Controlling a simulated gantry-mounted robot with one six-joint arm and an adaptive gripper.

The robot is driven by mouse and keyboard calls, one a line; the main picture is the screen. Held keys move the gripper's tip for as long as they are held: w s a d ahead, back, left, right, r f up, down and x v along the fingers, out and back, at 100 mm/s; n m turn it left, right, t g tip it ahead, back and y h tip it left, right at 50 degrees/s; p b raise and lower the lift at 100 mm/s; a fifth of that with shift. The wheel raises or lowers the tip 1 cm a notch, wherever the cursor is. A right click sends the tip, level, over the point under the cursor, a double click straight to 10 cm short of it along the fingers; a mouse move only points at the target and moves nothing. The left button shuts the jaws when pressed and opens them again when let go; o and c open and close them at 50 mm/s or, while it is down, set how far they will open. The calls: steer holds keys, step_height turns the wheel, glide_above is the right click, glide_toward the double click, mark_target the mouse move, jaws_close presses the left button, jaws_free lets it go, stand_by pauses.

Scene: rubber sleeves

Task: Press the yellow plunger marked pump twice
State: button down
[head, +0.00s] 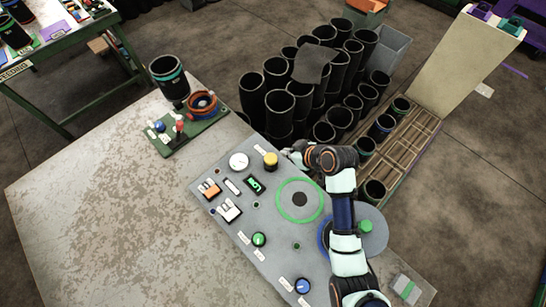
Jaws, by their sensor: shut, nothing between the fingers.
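The yellow plunger (271,160) stands upright on the grey control panel (225,200), near its far edge and right of a white round gauge (239,161). Its label is too small to read. My gripper (290,154) is shut and empty, just right of the plunger, with its tip pointing left. From this angle I cannot tell its height or the exact gap to the plunger.
The panel also holds orange and white switches, a green display (255,184), a green ring (299,200), a green knob (259,239) and a blue knob (302,286). Black sleeves (280,103) crowd behind the panel. A green fixture (190,134) stands left.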

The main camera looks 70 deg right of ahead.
steer(key=b, duration=0.1)
glide_above(268, 156)
steer(key=s+a, duration=0.1)
steer(key=s, duration=0.2)
step_height(268, 156, down, 7)
steer(key=shift+a+r, duration=0.1)
steer(key=f, duration=0.3)
steer(key=shift+w+f+b, duration=0.3)
steer(key=shift+f+b, duration=0.05)
steer(key=shift+b, duration=0.05)
steer(key=shift+f, duration=0.4)
